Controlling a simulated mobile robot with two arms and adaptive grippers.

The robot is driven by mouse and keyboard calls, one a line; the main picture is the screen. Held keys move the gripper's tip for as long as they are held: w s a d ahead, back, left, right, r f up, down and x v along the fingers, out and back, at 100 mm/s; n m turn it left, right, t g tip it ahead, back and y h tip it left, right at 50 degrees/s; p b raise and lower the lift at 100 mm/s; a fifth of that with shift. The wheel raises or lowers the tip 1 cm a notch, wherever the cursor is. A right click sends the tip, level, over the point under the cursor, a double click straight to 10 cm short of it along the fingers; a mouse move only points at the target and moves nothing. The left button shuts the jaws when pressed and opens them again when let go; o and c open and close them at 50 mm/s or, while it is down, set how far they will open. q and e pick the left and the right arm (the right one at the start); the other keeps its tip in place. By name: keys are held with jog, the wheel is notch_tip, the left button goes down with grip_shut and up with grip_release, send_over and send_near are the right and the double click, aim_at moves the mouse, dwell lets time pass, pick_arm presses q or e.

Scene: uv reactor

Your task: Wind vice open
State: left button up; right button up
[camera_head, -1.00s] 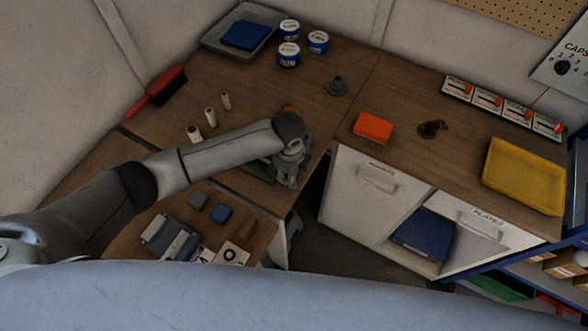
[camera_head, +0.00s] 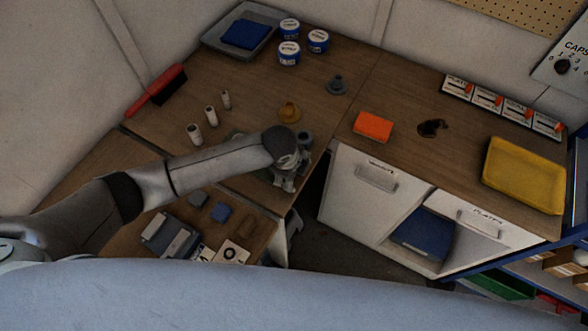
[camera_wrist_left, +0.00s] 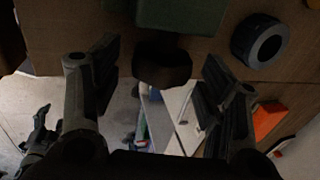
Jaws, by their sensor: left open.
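The vice shows only in part. In the left wrist view its green body (camera_wrist_left: 180,14) is at the top edge, with a dark rounded handle end (camera_wrist_left: 162,66) below it. My left gripper (camera_wrist_left: 160,76) is open, with one finger on each side of that handle end and gaps visible on both sides. In the head view my left gripper (camera_head: 285,178) is at the front edge of the wooden bench, and my wrist hides most of the vice.
An orange block (camera_head: 373,126) lies to the right. Several white cylinders (camera_head: 211,116) stand to the left.

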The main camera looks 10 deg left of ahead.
pick_arm(q)
jog(key=v, duration=1.2)
